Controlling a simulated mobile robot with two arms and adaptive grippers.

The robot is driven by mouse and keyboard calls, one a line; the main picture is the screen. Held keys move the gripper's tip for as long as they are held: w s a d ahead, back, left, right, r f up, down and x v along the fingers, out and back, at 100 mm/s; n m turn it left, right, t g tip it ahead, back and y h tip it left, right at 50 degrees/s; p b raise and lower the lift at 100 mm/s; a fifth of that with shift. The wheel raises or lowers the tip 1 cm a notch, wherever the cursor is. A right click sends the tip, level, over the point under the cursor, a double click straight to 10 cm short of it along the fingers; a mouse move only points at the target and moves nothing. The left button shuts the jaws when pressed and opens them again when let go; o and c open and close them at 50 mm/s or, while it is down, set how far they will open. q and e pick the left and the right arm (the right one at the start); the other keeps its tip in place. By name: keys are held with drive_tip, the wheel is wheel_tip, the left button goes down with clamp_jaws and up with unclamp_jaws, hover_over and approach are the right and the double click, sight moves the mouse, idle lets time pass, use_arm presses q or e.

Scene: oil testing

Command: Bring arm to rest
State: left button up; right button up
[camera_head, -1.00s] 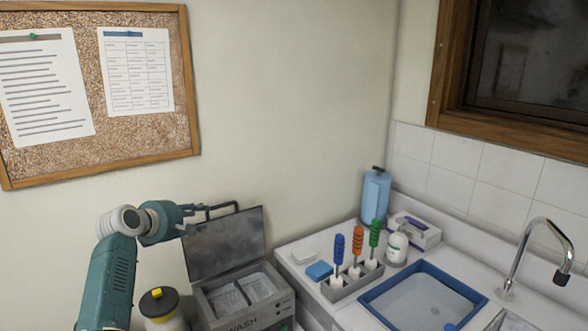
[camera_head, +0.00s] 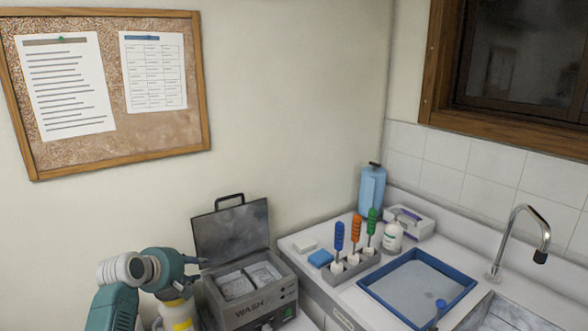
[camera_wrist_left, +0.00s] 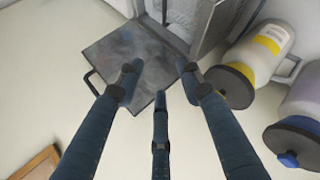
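My left gripper (camera_head: 203,268) is in the lower left of the head view, just left of the wash machine (camera_head: 262,304). In the left wrist view its slender dark fingers (camera_wrist_left: 160,88) are spread apart with nothing between them. The grey lid (camera_head: 232,231) of the wash machine stands raised, with a black handle (camera_head: 229,199) at its top. The gripper is apart from the handle and lower than it. The lid also shows beyond the fingers in the left wrist view (camera_wrist_left: 120,60). My right gripper is in neither view.
A white bottle with a yellow band (camera_head: 180,319) stands below my left gripper, partly hidden. The wrist view shows two dark-capped bottles (camera_wrist_left: 265,50) (camera_wrist_left: 302,125) close on the right. The counter holds a rack of coloured-handled tools (camera_head: 352,265), a blue-rimmed tray (camera_head: 455,270) and a sink (camera_head: 505,316).

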use_arm(q)
drive_tip(key=s+d+f+m+g+y, duration=0.15)
drive_tip(key=s+f+m, duration=0.25)
drive_tip(key=s+f, duration=0.55)
drive_tip(key=s+d+f+m+g, duration=0.2)
drive_tip(key=s+f+m, duration=0.2)
drive_tip(key=s+f, duration=0.55)
drive_tip(key=s+d+m+g, duration=0.1)
drive_tip(key=s+m, duration=0.2)
drive_tip(key=s, duration=0.7)
drive_tip(key=s+d+m+g+y, duration=0.1)
drive_tip(key=s+m, duration=0.3)
drive_tip(key=s, duration=0.7)
drive_tip(key=s+d+m+g, duration=0.1)
drive_tip(key=s+m+g, duration=0.15)
drive_tip(key=s, duration=0.75)
wheel_tip(320, 180, down, 31)
drive_tip(key=s+b, duration=0.3)
drive_tip(key=b, duration=0.1)
drive_tip(key=s+a+f+g+b, duration=0.1)
drive_tip(key=s+a+f+b, duration=0.1)
drive_tip(key=s+f, duration=1.4)
drive_tip(key=shift+a+f+m+g, duration=0.3)
drive_tip(key=shift+f+m, duration=0.15)
drive_tip(key=shift+f, duration=0.2)
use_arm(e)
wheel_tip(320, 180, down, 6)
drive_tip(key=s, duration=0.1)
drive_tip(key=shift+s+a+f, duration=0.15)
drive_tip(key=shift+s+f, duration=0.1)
